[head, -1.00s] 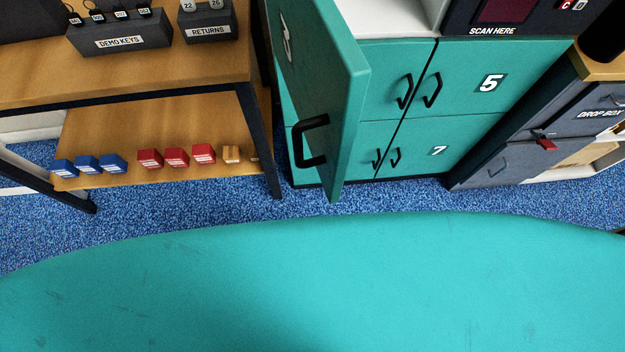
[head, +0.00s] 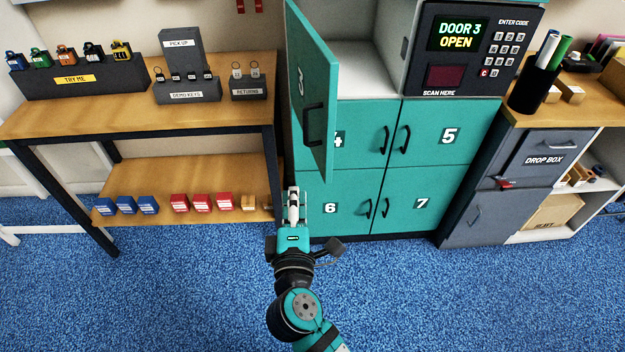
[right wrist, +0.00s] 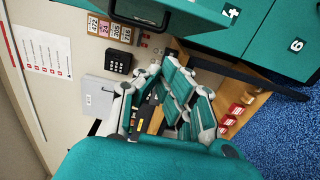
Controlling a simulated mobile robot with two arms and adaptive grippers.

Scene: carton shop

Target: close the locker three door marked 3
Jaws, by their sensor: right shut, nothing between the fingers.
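The locker three door (head: 317,90) is swung open at the upper left of the teal lockers and juts out toward me. Its face with the 3 is turned left, and its black handle (head: 313,125) is on the outer face. The pale inside of the compartment (head: 370,65) shows behind it. In the right wrist view, a teal panel with a black handle (right wrist: 140,11) shows at the top, probably this door. My right gripper (head: 293,194) is shut and empty, below the door and near the left edge of door 6. My left gripper is not in view.
A wooden shelf unit (head: 130,117) with key stands stands close on the left. The keypad panel (head: 462,48) reads "DOOR 3 OPEN". Doors 5 (head: 435,135), 6 (head: 345,207) and 7 (head: 415,200) are shut. Blue carpet (head: 180,290) is free in front.

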